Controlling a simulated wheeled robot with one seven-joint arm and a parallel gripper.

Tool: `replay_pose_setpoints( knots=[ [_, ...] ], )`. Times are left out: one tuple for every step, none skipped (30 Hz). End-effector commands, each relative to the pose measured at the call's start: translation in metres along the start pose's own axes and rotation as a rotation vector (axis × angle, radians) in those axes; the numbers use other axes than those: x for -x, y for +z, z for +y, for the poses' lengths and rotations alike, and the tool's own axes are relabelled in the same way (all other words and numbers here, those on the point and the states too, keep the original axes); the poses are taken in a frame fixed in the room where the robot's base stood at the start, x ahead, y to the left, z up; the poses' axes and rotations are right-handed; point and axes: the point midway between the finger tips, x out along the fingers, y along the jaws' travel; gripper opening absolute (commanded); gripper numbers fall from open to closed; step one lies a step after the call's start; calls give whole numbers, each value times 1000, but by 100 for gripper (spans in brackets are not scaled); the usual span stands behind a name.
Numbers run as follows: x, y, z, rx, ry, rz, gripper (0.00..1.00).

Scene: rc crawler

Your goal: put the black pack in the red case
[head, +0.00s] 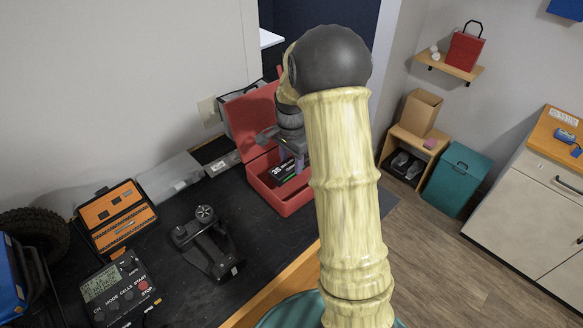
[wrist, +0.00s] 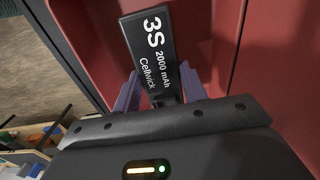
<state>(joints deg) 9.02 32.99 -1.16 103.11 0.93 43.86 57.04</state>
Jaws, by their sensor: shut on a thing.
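The red case (head: 284,206) stands open on the black mat at the back of the bench, its lid tipped up against the wall side. Its red walls (wrist: 230,60) also fill much of the wrist view. The black pack (head: 283,169), with white lettering, is at the case's opening, inside its outline in the head view. In the wrist view the pack (wrist: 148,42) sits between the two purple fingers of my gripper (wrist: 158,92). My gripper (head: 292,158) is shut on the pack. I cannot tell whether the pack touches the case floor. My arm hides part of the case's right side.
A black transmitter-like device (head: 205,240), an orange case (head: 115,212) and a charger (head: 118,290) lie left of the red case. A grey box (head: 168,178) is near the wall. The bench edge is close on the right.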

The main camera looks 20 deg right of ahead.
Motion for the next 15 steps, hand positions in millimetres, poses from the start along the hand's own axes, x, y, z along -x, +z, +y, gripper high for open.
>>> replay_pose_setpoints(
  knots=[
    [1,0,0,0,-2,1,10],
    [1,0,0,0,-2,1,10],
    [1,0,0,0,-1,1,10],
    [1,0,0,0,-1,1,10],
    [0,0,0,0,-1,1,10],
    [0,0,0,0,-1,1,10],
    [-1,0,0,0,0,0,10],
    [-4,0,0,0,0,0,10],
    [-8,0,0,0,1,-1,10],
    [-12,1,1,0,3,-2,10],
    [-16,0,1,0,3,-2,10],
    [-22,0,1,0,3,-2,10],
    [-26,0,0,0,3,-2,10],
    [-29,0,0,0,2,-1,10],
    [-33,0,0,1,1,0,10]
  ],
)
